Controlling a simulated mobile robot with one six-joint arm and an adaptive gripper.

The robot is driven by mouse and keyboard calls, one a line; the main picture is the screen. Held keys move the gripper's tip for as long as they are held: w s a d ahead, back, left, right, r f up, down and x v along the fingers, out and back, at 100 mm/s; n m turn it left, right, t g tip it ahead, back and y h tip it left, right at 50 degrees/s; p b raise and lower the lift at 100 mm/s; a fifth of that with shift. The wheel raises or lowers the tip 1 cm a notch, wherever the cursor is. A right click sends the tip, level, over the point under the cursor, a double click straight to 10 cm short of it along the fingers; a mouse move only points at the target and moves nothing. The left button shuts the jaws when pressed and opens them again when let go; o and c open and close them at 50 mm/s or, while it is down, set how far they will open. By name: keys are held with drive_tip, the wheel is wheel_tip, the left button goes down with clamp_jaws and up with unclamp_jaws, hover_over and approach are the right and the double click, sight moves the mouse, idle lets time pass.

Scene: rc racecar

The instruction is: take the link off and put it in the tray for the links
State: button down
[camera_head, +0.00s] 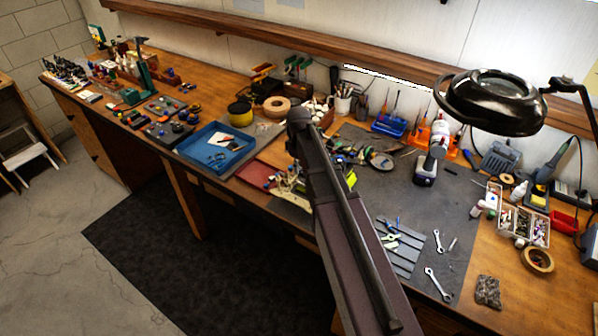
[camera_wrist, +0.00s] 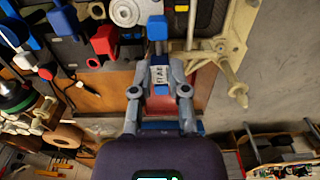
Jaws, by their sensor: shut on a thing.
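My gripper (camera_wrist: 157,50) shows in the wrist view with its grey fingers drawn together. It is shut on the link, which is small and mostly hidden between the fingers; a blue piece (camera_wrist: 157,28) shows at the fingertips. A beige car part (camera_wrist: 222,48) with arms and posts lies just right of the fingers; I cannot tell whether the link touches it. In the head view my arm hides my gripper and most of the car. A red tray (camera_head: 254,174) and a larger blue tray (camera_head: 240,160) lie left of my arm. I cannot tell which tray is for links.
A grey mat (camera_head: 400,195) covers the bench at the right, with wrenches (camera_head: 437,283) and a slatted grey tray (camera_head: 408,262) on it. A magnifier lamp (camera_head: 490,100) hangs over the right side. Bottles and tools crowd the back. Dark flooring lies before the bench.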

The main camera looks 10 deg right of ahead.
drive_tip(key=shift+r+p, duration=0.55)
drive_tip(key=shift+r, duration=0.1)
idle(0.5)
drive_tip(key=shift+r+p, duration=1.9)
drive_tip(key=shift+w, duration=0.1)
drive_tip(key=w+a+f+n+b, duration=0.1)
drive_tip(key=w+f+n+b, duration=0.4)
drive_tip(key=w+n, duration=0.7)
drive_tip(key=shift+f+n, duration=0.2)
drive_tip(key=shift+n, duration=1.9)
drive_tip(key=shift+a, duration=0.1)
